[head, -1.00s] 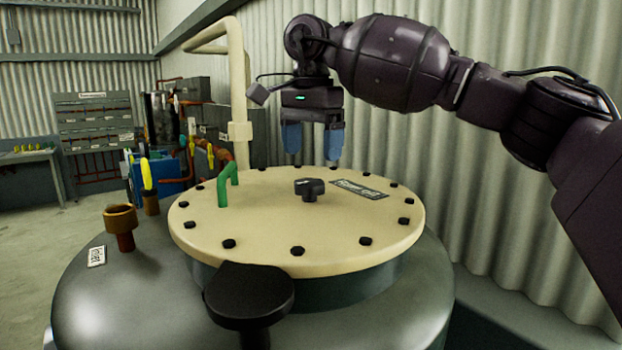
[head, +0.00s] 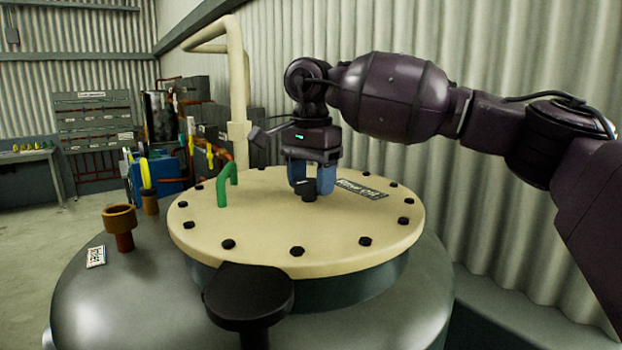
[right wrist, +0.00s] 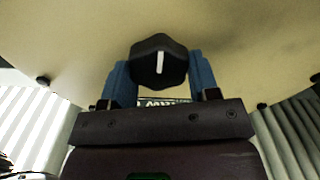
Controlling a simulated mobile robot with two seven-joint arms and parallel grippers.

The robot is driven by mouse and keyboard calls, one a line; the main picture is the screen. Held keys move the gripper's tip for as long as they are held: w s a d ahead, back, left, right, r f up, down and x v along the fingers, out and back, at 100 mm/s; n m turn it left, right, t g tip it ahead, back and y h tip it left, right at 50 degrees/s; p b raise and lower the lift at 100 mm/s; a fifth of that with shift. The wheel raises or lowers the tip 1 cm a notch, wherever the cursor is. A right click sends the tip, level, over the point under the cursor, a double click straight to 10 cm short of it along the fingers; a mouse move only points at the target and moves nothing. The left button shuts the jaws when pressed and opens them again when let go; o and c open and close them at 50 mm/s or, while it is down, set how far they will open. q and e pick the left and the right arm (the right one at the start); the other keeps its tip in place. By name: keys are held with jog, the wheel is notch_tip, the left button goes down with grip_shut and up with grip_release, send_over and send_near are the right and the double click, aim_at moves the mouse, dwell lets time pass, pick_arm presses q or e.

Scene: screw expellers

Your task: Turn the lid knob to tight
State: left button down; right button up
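The black lid knob (head: 308,190) stands on the cream round lid (head: 270,235). My right gripper (head: 312,182) is down over it from behind, its blue fingers at the knob's left and right. In the right wrist view the knob (right wrist: 159,62) sits between the two fingertips, and its white pointer line runs nearly straight up the picture. The fingers appear to touch its sides, so the gripper looks shut on it. A label plate (head: 362,190) lies on the lid right of the knob; its lettering is not clearly legible. My left gripper is not in view.
A green handle (head: 227,186) rises from the lid, left of the knob. Several dark bolts ring the lid. A black round part (head: 249,292) stands in front, and a brown fitting (head: 120,222) at left. A cream pipe (head: 238,90) rises behind; a corrugated wall is at right.

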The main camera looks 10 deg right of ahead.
jog(key=c, duration=0.4)
jog(key=m+p, duration=0.1)
jog(key=m, duration=0.2)
jog(key=shift+r+p, duration=0.15)
jog(key=shift+p, duration=0.2)
jog(key=m+p, duration=0.1)
jog(key=m, duration=0.4)
jog(key=shift+s+d, duration=0.1)
jog(key=shift+s, duration=0.05)
jog(key=m, duration=0.4)
jog(key=shift+s, duration=0.1)
jog(key=m, duration=0.4)
jog(key=shift+s, duration=0.1)
jog(key=shift+m, duration=0.9)
